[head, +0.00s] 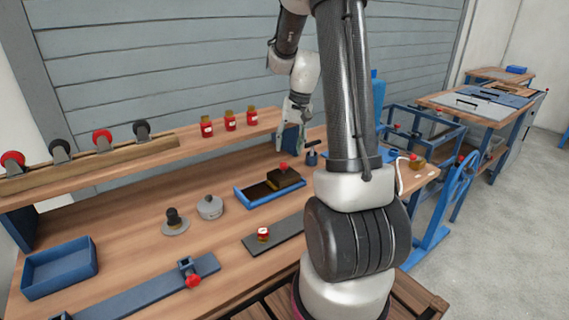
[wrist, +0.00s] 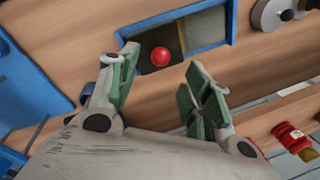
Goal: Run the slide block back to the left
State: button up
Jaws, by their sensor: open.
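The slide block (head: 284,178) is a dark brown block with a red ball knob on top. It sits at the right end of a blue-rimmed tray (head: 243,197) on the bench, with the tray's bare floor to its left. In the wrist view, the block (wrist: 170,36) and its red knob show just beyond my fingertips, inside the blue tray (wrist: 226,46). My gripper (wrist: 163,74) is open and empty, its green-padded fingers spread apart. In the head view, my gripper (head: 296,128) hangs above and behind the block, apart from it.
A grey round weight (head: 210,207) and a black-knobbed disc (head: 174,222) stand left of the tray. Red jars (head: 230,121) stand on the rear shelf. A dark strip (head: 275,240) with a red-topped piece lies in front. A blue bin (head: 60,268) is at far left.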

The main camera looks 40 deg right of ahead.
aim_at(284, 171)
jog(key=x, duration=0.7)
jog(key=shift+w+f, duration=0.2)
jog(key=shift+f, duration=0.1)
